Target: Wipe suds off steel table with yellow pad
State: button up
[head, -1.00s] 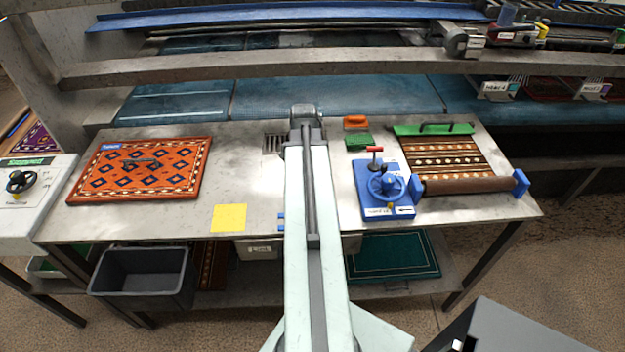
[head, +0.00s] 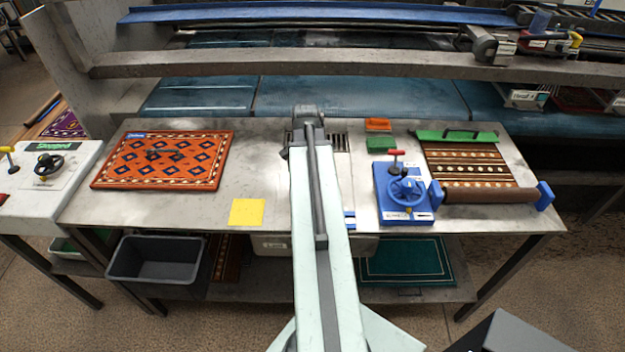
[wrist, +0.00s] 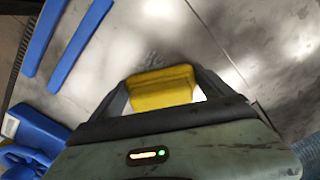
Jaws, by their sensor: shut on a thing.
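The yellow pad (wrist: 162,88) sits between the fingers of my gripper (wrist: 163,92) in the wrist view; the gripper is shut on it. The pad is over the steel table (wrist: 150,35); I cannot tell whether it touches. Bright whitish patches show on the steel ahead of the pad; I cannot tell suds from glare. A flat yellow square (head: 247,212) lies near the table's front edge, left of my arm.
An orange patterned rug (head: 165,160) lies at left. Right of my arm are a slotted grate (head: 338,143), orange and green brushes (head: 381,144), a blue wheeled device (head: 404,195) and a brown rug on a roller (head: 470,165). A grey bin (head: 158,258) is below. Bare steel surrounds the yellow square.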

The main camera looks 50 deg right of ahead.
jog(key=shift+w+a, duration=0.65)
jog(key=shift+w, duration=0.3)
jog(key=shift+s+a+f, duration=0.1)
jog(key=shift+s+a, duration=0.45)
jog(key=shift+a, duration=0.2)
jog(key=shift+s+d, duration=0.6)
jog(key=shift+s, duration=0.25)
jog(key=shift+s+d, duration=0.6)
jog(key=shift+s, duration=0.25)
jog(key=shift+s+d, duration=0.2)
jog(key=shift+d, duration=0.1)
jog(key=shift+s+d+r, duration=0.2)
jog(key=shift+s+d, duration=0.65)
jog(key=shift+s, duration=0.3)
jog(key=shift+s+d+f, duration=0.1)
jog(key=shift+s+d, duration=0.45)
jog(key=shift+s, duration=0.25)
jog(key=shift+s+d, duration=0.55)
jog(key=shift+s, duration=0.2)
notch_tip(320, 180, up, 6)
jog(key=p, duration=0.6)
